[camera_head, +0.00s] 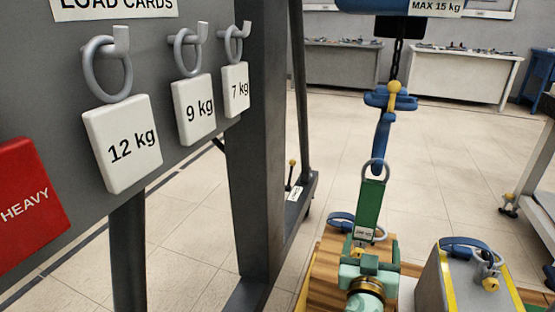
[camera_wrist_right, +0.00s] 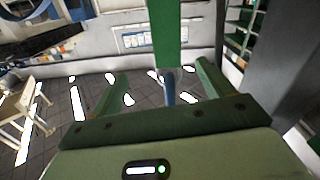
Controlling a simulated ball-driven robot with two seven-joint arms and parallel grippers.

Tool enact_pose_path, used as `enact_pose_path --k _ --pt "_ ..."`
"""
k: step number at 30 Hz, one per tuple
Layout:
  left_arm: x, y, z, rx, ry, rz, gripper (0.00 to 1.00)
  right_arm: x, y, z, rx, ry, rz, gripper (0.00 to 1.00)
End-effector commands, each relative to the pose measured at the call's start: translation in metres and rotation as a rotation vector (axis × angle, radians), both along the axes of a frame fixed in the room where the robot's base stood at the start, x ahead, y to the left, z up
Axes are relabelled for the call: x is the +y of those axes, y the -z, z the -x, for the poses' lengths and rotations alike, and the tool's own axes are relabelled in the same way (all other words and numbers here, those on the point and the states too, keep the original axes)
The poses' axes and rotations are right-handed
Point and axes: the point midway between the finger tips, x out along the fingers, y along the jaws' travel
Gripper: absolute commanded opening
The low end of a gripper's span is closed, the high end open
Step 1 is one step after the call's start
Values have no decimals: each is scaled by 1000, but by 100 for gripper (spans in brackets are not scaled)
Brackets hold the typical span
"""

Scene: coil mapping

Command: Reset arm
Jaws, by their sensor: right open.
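My right gripper (camera_head: 371,256), pale green with dark green fingers, is low in the middle of the head view, at the lower end of a hanging green strap (camera_head: 370,204). In the right wrist view my right gripper (camera_wrist_right: 160,88) has its fingers wide apart, and the green strap (camera_wrist_right: 166,35) shows between and beyond them. The strap hangs by a metal ring from a blue hook (camera_head: 381,135) on a dark chain (camera_head: 396,60). A small label is at the strap's lower end. My left gripper is not in view.
A wooden block (camera_head: 325,262) and a grey block with yellow edges (camera_head: 433,280) stand near my right gripper, with blue shackles on top. Open floor lies behind.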

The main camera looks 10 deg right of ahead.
Motion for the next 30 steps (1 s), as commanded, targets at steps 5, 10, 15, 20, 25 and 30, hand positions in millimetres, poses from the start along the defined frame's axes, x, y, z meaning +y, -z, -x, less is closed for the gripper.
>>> enact_pose_path --k 5,10,15,20,25,30 --pt "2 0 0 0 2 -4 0 -4 10 4 175 20 147 80" --pt "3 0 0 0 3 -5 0 -7 97 59 655 -95 296 80" --pt "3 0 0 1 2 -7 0 2 195 167 1078 -321 358 80" --pt "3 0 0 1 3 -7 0 11 253 282 1362 -519 334 80" --pt "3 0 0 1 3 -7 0 15 277 383 1541 -611 254 80" --pt "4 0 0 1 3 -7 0 9 284 474 1703 -647 225 80"
